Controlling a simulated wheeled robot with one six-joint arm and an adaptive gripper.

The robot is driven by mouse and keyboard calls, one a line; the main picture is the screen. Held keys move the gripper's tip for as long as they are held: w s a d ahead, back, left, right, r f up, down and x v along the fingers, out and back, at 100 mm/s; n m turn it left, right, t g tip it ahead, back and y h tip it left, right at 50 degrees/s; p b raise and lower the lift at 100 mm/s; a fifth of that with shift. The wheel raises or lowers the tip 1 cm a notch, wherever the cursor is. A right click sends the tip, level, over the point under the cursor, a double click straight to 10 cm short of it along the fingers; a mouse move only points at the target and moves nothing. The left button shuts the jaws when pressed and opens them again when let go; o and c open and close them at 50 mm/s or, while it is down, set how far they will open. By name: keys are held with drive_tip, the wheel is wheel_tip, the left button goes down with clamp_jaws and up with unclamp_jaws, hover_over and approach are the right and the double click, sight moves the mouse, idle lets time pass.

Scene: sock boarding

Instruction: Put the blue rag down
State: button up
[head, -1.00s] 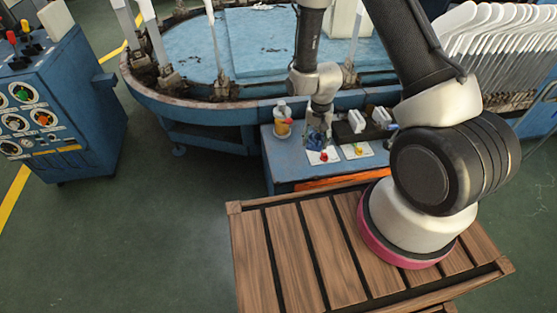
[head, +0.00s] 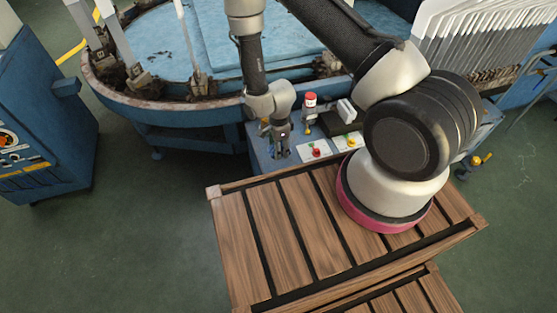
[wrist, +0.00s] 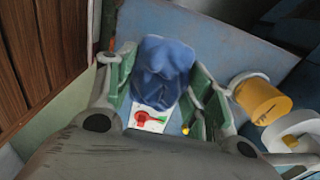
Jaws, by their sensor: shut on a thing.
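The blue rag (wrist: 162,70) hangs bunched between the green fingers of my gripper (wrist: 168,84) in the wrist view. The fingers press on it from both sides. In the head view my gripper (head: 281,150) points down over the left part of the small blue bench (head: 256,155), left of a white card with a red piece (head: 315,150). The rag is hard to make out there against the dark fingers. In the wrist view part of the card (wrist: 150,118) shows below the rag. I cannot tell whether the rag touches the bench.
A red-capped container (head: 310,103), a black block (head: 340,124) and a second white card (head: 348,141) stand on the bench. The wrist view shows a yellow container (wrist: 262,102) at right. A slatted wooden crate (head: 295,225) lies in front. The round blue machine (head: 160,60) stands behind.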

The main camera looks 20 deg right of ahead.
sight(279, 166)
wheel_tip(279, 166, down, 8)
drive_tip(key=shift+f, duration=0.15)
drive_tip(key=shift+f, duration=0.1)
drive_tip(key=o, duration=1.1)
wheel_tip(279, 166, up, 8)
drive_tip(key=shift+f, duration=0.1)
idle(0.4)
